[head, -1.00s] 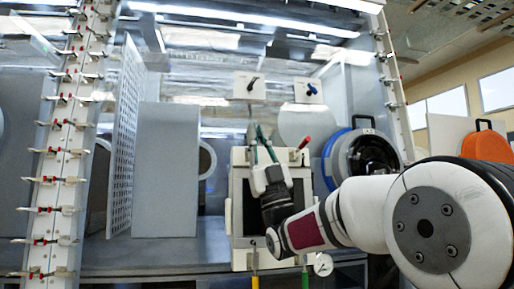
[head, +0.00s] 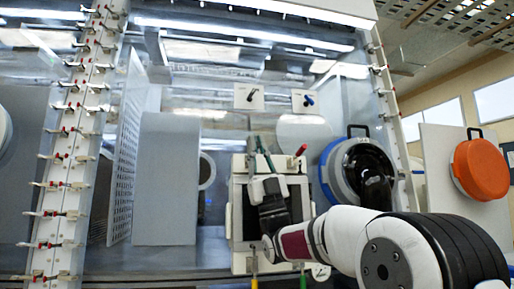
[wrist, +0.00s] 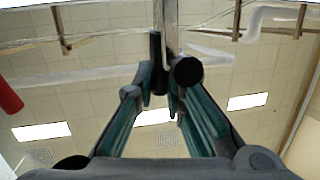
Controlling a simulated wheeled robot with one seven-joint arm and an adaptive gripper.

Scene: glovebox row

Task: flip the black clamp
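In the head view my gripper (head: 258,146) points upward at the top of a pale framed box with a dark front (head: 236,208). In the wrist view the teal fingers (wrist: 160,82) are close together, with a narrow gap at the tips. A black clamp handle with a round end (wrist: 187,70) is at the right fingertip, beside a metal bar. I cannot tell whether the fingers grip it. In the head view the black clamp is hidden behind or merged with the fingers. A red clamp handle (head: 300,150) stands to the right; it also shows in the wrist view (wrist: 8,98).
Black (head: 249,95) and blue (head: 308,100) levers are on white plates behind. A round blue-rimmed port (head: 331,174) and an orange lid (head: 481,166) are to the right. A column of toggle clamps (head: 63,155) and a perforated panel (head: 126,145) stand left.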

